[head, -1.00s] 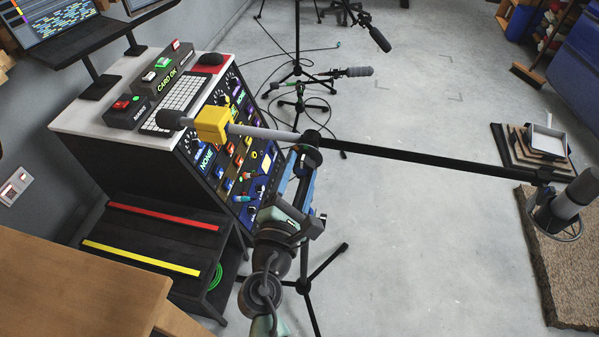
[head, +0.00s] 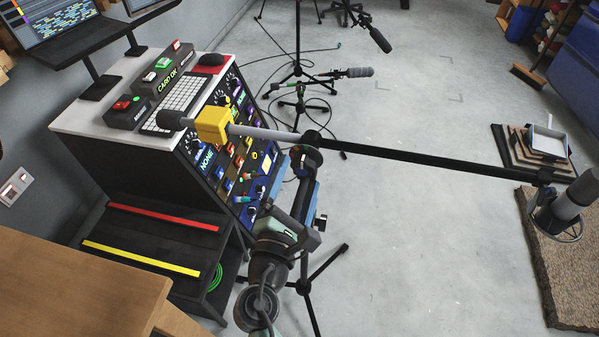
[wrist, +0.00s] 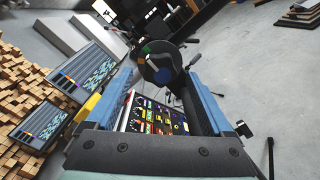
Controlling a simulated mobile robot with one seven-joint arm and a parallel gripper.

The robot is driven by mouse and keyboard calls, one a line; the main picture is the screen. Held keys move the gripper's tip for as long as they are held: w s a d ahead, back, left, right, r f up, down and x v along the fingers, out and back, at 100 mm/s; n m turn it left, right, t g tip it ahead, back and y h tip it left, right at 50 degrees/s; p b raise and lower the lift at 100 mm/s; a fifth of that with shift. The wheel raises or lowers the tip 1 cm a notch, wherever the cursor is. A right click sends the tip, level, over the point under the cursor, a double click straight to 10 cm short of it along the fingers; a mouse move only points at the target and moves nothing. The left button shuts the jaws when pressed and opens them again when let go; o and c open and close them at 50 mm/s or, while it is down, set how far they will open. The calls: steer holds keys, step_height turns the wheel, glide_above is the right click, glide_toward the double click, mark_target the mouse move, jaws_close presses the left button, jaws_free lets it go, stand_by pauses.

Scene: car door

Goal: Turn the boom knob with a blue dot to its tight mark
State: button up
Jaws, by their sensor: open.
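The boom knob (wrist: 160,61) is a dark round knob in the wrist view, with a blue dot at its lower edge, green and orange dots on its left side and a pale pointer mark. In the head view the knob (head: 303,157) sits at the boom joint, partly hidden by my gripper. My gripper (wrist: 162,78) is open, its blue fingers to the left and right of the knob's lower part. I cannot tell whether they touch it. The head view also shows my gripper (head: 304,170) just below the joint. I cannot tell which mark is the tight one.
The boom arm (head: 420,158) runs right to a microphone (head: 572,195) and left to a yellow block (head: 212,124). A control console (head: 120,150) with knobs stands left of my gripper. A black step unit (head: 150,240) stands in front.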

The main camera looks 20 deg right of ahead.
steer(key=b+v, duration=0.1)
steer(key=v, duration=1)
steer(key=shift+r, duration=0.1)
